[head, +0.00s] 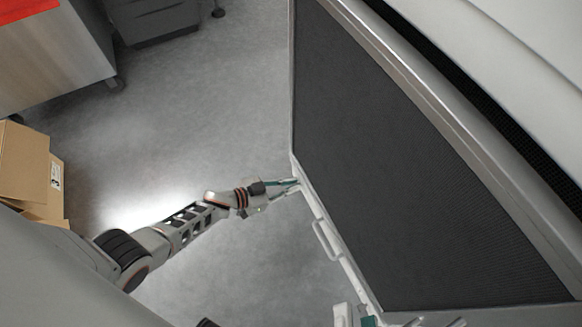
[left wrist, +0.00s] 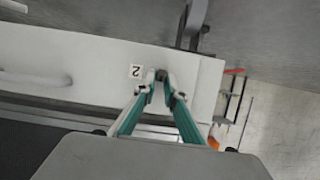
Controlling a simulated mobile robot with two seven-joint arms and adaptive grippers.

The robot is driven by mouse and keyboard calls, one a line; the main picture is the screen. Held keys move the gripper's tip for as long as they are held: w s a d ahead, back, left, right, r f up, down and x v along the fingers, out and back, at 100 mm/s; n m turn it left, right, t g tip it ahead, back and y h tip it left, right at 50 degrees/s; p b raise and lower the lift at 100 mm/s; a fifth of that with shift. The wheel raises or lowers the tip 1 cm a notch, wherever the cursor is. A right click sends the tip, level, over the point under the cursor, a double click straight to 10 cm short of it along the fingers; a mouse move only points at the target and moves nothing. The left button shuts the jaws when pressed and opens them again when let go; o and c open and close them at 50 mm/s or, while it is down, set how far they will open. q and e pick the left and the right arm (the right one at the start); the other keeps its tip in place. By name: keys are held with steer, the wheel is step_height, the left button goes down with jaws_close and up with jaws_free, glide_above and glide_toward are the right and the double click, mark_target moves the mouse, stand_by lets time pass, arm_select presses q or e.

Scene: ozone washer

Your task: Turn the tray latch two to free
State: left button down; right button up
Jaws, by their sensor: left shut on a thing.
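The tray (head: 400,170) is a wide dark panel with a light frame on the right of the head view. Its pale front face (left wrist: 100,55) carries a label with the number 2 in the left wrist view. My left gripper (head: 296,184) reaches the frame's left corner; its fingertips (left wrist: 161,84) are shut on a small grey part beside the label, which I take as tray latch two (left wrist: 160,74). The fingertips mostly hide the latch, so its turn angle cannot be told. Part of my right gripper (head: 368,320) seems to show at the bottom edge; its jaws are unclear.
A bar handle (head: 326,240) is on the tray's front, below my left gripper. The big machine body (head: 500,60) stands at the upper right. Cardboard boxes (head: 32,170) and a metal cabinet (head: 60,55) are at the left. The grey floor between is clear.

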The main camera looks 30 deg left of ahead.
arm_select(q)
steer(key=m, duration=0.1)
steer(key=m+t+y, duration=0.1)
steer(key=m, duration=0.1)
steer(key=shift+s+d+f+m+t+y, duration=0.2)
steer(key=shift+d+m+t+y, duration=0.1)
steer(key=shift+y, duration=0.1)
steer(key=shift+a, duration=0.1)
steer(key=c, duration=2.1)
jaws_free()
steer(key=shift+c, duration=0.2)
steer(key=shift+s+r, duration=0.1)
steer(key=v, duration=1.1)
steer(key=shift+s+a, duration=0.2)
steer(key=shift+s, duration=0.15)
steer(key=shift+r, duration=0.1)
